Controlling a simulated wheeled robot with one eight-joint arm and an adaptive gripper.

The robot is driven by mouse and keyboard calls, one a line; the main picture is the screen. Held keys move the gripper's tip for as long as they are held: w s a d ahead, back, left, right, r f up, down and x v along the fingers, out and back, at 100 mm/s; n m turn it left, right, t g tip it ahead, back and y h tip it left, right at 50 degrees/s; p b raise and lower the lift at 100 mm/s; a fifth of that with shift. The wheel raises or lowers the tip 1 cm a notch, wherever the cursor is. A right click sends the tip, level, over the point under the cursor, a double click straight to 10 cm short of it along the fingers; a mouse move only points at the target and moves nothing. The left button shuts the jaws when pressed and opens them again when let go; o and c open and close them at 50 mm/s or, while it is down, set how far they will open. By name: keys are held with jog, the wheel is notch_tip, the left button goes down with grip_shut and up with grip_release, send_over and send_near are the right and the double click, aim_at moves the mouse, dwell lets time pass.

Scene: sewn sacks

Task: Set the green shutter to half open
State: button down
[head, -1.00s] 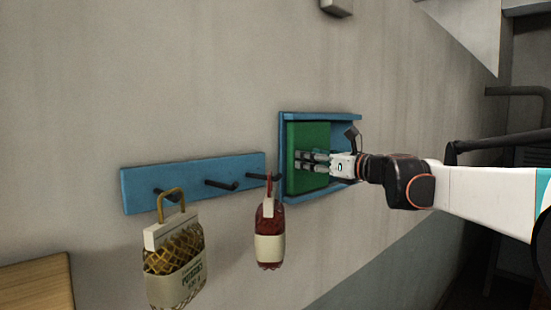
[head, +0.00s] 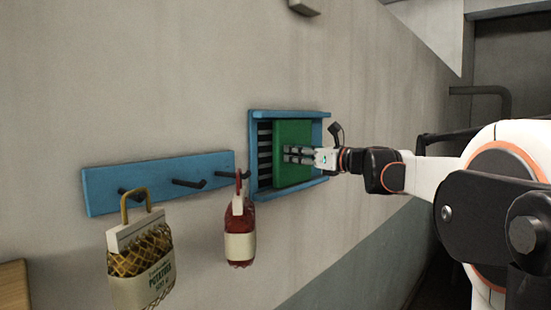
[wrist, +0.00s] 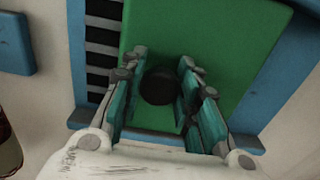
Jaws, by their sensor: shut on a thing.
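The green shutter (head: 293,140) is a flat panel in a blue frame (head: 259,194) on the wall. In the head view a dark slatted strip (head: 265,150) shows between the frame's left side and the shutter. The shutter also fills the middle of the wrist view (wrist: 205,40), with the slats (wrist: 102,45) at its left. My gripper (head: 290,154) is at the shutter's face; in the wrist view its fingers (wrist: 160,85) are shut on a round black knob (wrist: 158,87) on the panel.
A blue hook rail (head: 158,180) is on the wall to the left. A potato sack (head: 140,265) and a red bottle-shaped item (head: 240,232) hang from it, the latter close to the frame's lower left. Wooden furniture (head: 12,288) shows at lower left.

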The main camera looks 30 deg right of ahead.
jog(key=shift+w+d, duration=0.3)
jog(key=shift+d, duration=0.5)
jog(key=c, duration=1.2)
grip_release()
jog(key=shift+s, duration=0.1)
jog(key=v, duration=1.2)
